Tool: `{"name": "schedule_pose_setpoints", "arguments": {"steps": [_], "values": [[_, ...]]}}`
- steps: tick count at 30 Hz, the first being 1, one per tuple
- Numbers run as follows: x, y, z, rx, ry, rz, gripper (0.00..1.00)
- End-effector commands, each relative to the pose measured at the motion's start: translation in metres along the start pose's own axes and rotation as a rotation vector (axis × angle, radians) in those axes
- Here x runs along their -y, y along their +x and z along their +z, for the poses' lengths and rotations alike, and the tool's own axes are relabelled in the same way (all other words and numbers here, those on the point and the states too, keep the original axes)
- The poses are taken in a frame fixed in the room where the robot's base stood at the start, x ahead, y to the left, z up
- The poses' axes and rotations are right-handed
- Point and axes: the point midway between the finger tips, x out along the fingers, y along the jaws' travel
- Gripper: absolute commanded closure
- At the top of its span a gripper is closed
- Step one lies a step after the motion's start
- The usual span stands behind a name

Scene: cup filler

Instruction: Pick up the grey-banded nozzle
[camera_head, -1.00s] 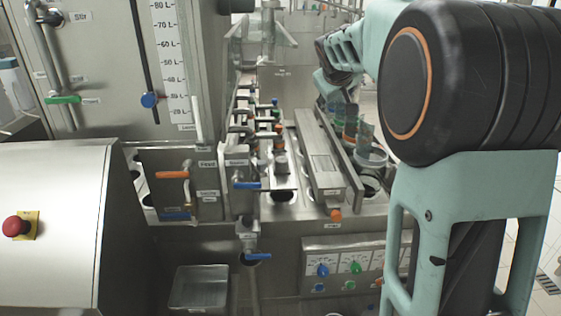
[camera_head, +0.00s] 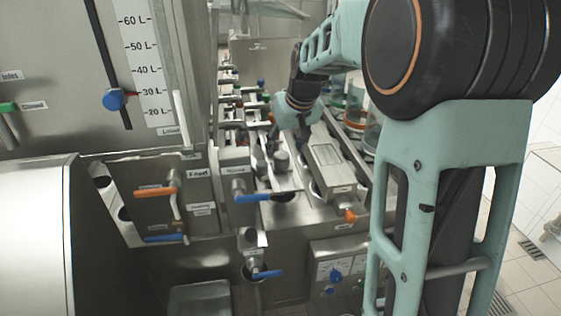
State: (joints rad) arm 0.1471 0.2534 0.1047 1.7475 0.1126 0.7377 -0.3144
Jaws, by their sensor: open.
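The grey-banded nozzle (camera_head: 281,161) appears to be the grey cylinder standing upright at the near end of the nozzle row on the filler, just behind the blue-handled valve. My gripper (camera_head: 285,142) hangs over the row at the end of my arm, with its dark fingers pointing down. It is open, close above and behind the grey nozzle in this view. The fingertips are small and dark, so I cannot tell whether they touch the nozzle. Nothing shows between them.
A long steel block (camera_head: 330,166) with an orange knob (camera_head: 350,216) lies right of the nozzles. Cups (camera_head: 356,120) stand beyond it. A blue valve handle (camera_head: 252,198) sticks out in front. The steel tank (camera_head: 60,70) stands at the left.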

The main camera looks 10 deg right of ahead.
Motion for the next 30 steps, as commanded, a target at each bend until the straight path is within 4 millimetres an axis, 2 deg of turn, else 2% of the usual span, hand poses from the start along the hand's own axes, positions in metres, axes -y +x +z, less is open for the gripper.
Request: {"name": "schedule_pose_setpoints", "arguments": {"steps": [13,22,23,30], "values": [[0.0,0.053,-0.005,0.001,-0.001,0.001,0.48],[0.0,0.059,-0.006,-0.001,-0.001,0.002,0.48],[0.0,0.059,-0.006,-0.001,-0.002,0.002,0.49],[0.0,0.058,-0.005,-0.001,-0.001,0.002,0.76]]}}
